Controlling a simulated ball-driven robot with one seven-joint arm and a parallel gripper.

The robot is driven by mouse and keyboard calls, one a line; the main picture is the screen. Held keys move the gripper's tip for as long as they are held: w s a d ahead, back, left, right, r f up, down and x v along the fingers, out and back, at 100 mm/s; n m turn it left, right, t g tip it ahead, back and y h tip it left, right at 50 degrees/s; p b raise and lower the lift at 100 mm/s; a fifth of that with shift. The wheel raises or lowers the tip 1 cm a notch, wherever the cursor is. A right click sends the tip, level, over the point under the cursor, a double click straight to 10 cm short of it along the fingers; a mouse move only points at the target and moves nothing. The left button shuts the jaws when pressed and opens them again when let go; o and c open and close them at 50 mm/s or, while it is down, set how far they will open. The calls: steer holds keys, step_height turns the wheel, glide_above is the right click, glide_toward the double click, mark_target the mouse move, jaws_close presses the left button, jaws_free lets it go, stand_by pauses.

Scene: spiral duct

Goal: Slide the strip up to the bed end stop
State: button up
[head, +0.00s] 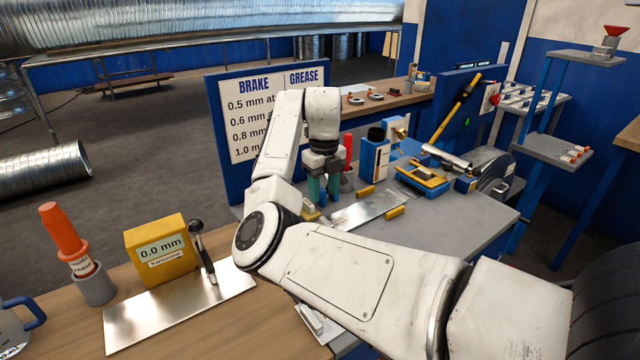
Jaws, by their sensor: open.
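A shiny flat metal strip (372,209) lies on the grey bed (450,213), right of my gripper. One small yellow block (366,190) is at its far side and another (396,211) at its near right side. I cannot tell for sure which part is the end stop. My gripper (318,192) points down, with teal fingers, at the left end of the strip; it is open. The fingertips are small here, and I cannot tell whether they touch the strip. My forearm hides the near part of the bed.
A yellow gauge (160,250) reading 0.0 mm and a second metal sheet (150,322) are on the wooden bench. A blue machine (375,158), a yellow-blue unit (423,178) and a red-capped bottle (347,150) stand behind the strip. The bed's right front is clear.

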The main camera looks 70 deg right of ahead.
mark_target(323, 218)
step_height(323, 218, down, 9)
steer(key=shift+r, duration=0.1)
stand_by(0.3)
jaws_close()
stand_by(0.4)
steer(key=shift+w+a, duration=0.1)
steer(key=shift+a, duration=0.05)
steer(key=shift+w+a+p, duration=0.35)
steer(key=shift+w+a, duration=0.3)
steer(key=shift+a, duration=0.45)
steer(key=shift+w+a+p, duration=0.3)
steer(key=shift+w+a, duration=0.4)
steer(key=shift+a, duration=0.4)
steer(key=shift+w+a+p, duration=0.35)
steer(key=shift+w+a, duration=0.3)
steer(key=shift+a, duration=0.45)
jaws_free()
